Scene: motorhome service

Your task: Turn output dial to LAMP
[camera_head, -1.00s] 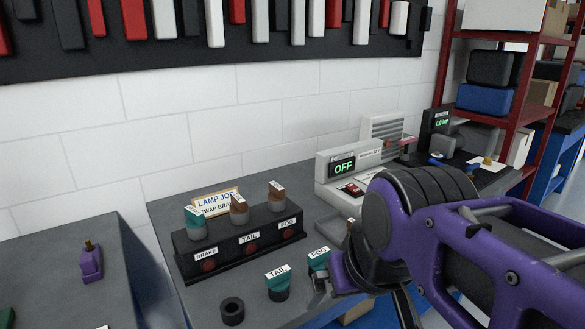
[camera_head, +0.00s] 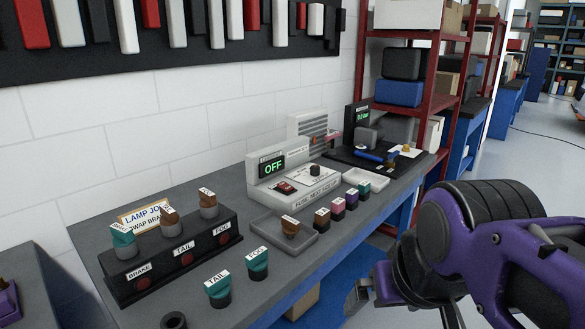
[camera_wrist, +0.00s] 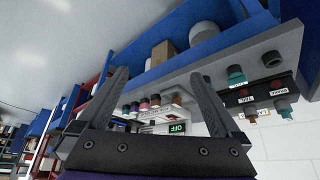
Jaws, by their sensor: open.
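A light grey power unit (camera_head: 330,192) stands on the bench in the head view. Its display (camera_head: 272,168) reads OFF in green, and a red rocker switch (camera_head: 285,187) sits below it. A black round dial (camera_head: 315,169) is on its top face; the setting it points to is too small to read. My gripper (camera_head: 365,294) is at the lower right, in front of the bench edge and apart from the unit. In the wrist view its two fingers (camera_wrist: 160,95) are spread with nothing between them, and the OFF display (camera_wrist: 177,128) shows beyond.
A black lamp block (camera_head: 170,262) marked BRAKE, TAIL and FOG stands at the left. A grey tray (camera_head: 262,222) holds a brown-topped lamp. Several small coloured fuses line the bench's front edge. Red shelving (camera_head: 436,103) is behind right. Floor space right of the bench is open.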

